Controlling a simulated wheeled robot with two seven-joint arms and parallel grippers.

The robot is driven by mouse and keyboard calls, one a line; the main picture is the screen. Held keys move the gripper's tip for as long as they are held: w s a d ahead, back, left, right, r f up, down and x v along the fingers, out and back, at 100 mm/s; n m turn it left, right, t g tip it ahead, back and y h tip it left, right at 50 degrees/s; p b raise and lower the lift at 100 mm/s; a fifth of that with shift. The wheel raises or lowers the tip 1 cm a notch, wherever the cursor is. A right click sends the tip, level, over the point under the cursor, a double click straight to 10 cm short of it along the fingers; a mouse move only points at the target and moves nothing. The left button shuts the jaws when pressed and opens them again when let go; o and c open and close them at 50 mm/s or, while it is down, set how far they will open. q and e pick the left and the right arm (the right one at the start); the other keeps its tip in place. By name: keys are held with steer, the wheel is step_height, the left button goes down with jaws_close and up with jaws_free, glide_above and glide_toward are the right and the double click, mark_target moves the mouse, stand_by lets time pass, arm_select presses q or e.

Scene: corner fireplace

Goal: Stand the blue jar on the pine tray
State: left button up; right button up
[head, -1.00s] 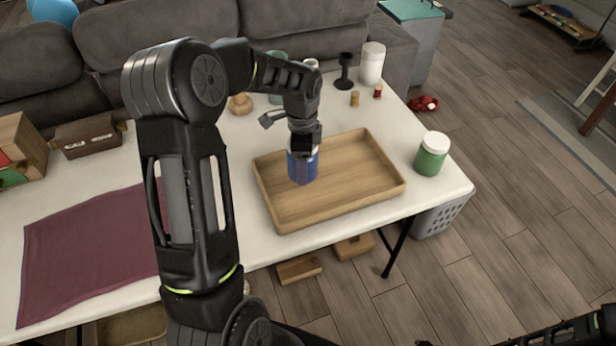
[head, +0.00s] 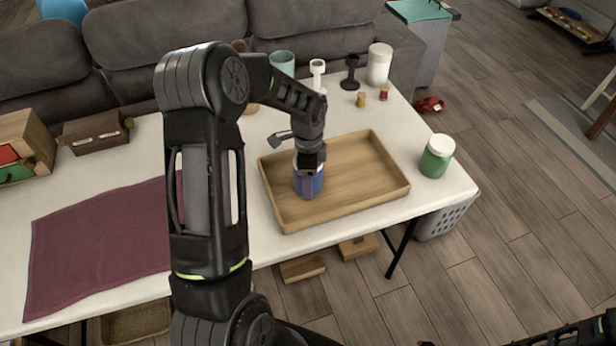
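The blue jar (head: 316,184) is at the left part of the pine tray (head: 381,204), upright, with a bit of its pale lid showing. My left gripper (head: 309,184) comes down from above with its fingers around the jar and appears shut on it. The gripper hides part of the jar and its lid. The jar's base looks at or very near the tray floor; I cannot tell if it touches. The rest of the tray is empty. Only a dark piece of my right arm shows at the lower right corner; its gripper is out of view.
A green jar with a white lid (head: 437,156) stands right of the tray. A white canister (head: 379,64), a black holder (head: 350,72), a white holder (head: 318,75) and small spools stand behind. A maroon cloth (head: 95,245) and a brown box (head: 96,133) are at left.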

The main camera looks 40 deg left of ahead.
arm_select(q)
steer(key=shift+f, duration=0.2)
steer(key=o, duration=1.6)
steer(key=shift+r, duration=0.1)
step_height(320, 180, up, 12)
steer(key=shift+r+b, duration=0.15)
steer(key=shift+b, duration=0.5)
